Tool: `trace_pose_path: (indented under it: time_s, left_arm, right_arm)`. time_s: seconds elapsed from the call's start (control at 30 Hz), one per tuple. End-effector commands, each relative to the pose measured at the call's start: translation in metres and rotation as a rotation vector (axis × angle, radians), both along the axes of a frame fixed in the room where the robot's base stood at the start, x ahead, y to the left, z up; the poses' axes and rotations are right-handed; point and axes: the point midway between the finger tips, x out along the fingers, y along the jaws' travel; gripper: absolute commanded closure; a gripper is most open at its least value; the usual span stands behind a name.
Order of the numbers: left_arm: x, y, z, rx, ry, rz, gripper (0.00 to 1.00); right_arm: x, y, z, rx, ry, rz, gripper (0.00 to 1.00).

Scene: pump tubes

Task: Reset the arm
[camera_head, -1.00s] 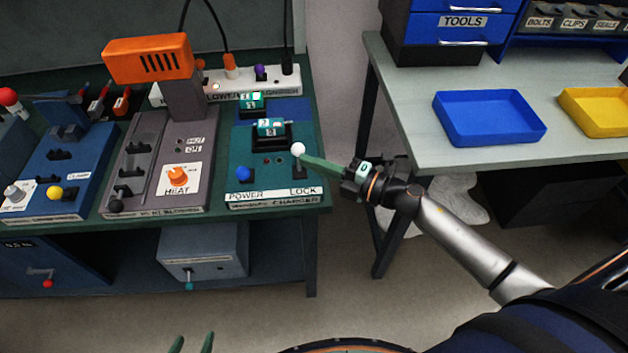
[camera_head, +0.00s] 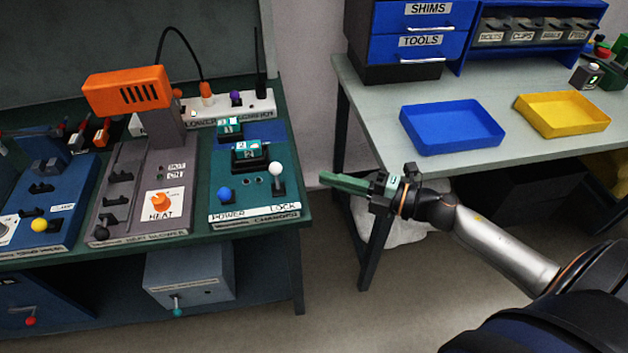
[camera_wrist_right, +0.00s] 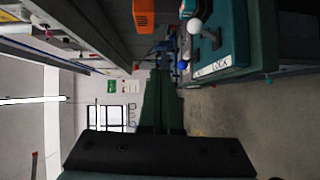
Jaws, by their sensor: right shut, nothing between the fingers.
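My right gripper (camera_head: 343,184) is shut and empty, with its long green fingers together. It points left in the head view, in the gap between the green bench and the grey table. It is to the right of the teal charger (camera_head: 240,190) and its white-knobbed LOCK lever (camera_head: 276,174), clear of both. In the right wrist view the shut fingers (camera_wrist_right: 160,100) fill the lower middle, and the white knob (camera_wrist_right: 194,26) shows up ahead to their right. My left gripper is not in view.
The heat blower (camera_head: 140,200) with its orange head (camera_head: 127,90) and a blue clamp unit (camera_head: 50,205) stand on the green bench. A blue tray (camera_head: 452,128) and a yellow tray (camera_head: 562,114) lie on the grey table. The floor between is free.

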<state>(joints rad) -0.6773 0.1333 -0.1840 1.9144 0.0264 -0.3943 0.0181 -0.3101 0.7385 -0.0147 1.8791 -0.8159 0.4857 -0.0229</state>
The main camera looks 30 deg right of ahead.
Motion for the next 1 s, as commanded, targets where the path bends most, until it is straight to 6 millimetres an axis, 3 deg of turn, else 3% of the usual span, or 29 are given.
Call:
trace_pose_path:
  time_s: [0.77,0.87,0.97,1.0]
  left_arm:
    - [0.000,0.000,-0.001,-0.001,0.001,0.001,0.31]
    - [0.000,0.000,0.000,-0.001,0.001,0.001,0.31]
    - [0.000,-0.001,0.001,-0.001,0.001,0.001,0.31]
    - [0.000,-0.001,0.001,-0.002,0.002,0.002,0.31]
  right_arm:
    - [-0.007,-0.008,0.004,0.007,0.004,-0.005,1.00]
    - [-0.008,-0.007,-0.005,0.088,0.047,-0.063,1.00]
    - [-0.013,-0.009,-0.031,0.280,0.171,-0.213,1.00]
    - [-0.018,-0.009,-0.048,0.378,0.248,-0.296,1.00]
